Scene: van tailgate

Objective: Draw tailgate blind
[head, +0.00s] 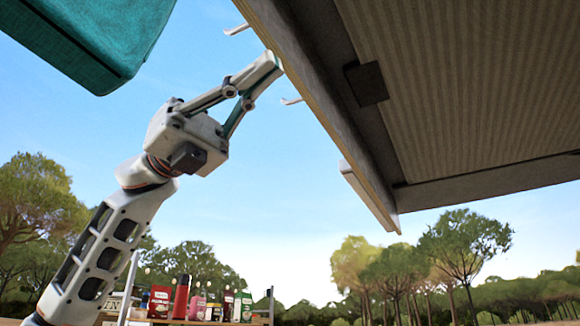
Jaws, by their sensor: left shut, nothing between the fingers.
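A large panel (465,85) with a ribbed, grey-brown underside and a pale edge hangs overhead on the right; I cannot tell whether it is the tailgate. Small white hooks (292,101) stick out along its left edge, and a white strip (362,192) sits near its lower corner. No part is clearly recognisable as the blind. My left gripper (270,66) reaches up from the lower left with its fingers closed together and empty. Its tips meet the panel's left edge in the picture, between two hooks; I cannot tell whether they touch it. My right gripper is out of view.
A teal, box-like body (95,40) overhangs at the upper left. A shelf (255,320) with several bottles and packets, including a red bottle (181,298), stands low behind my left arm. Open sky lies between the teal body and the panel, with trees beyond.

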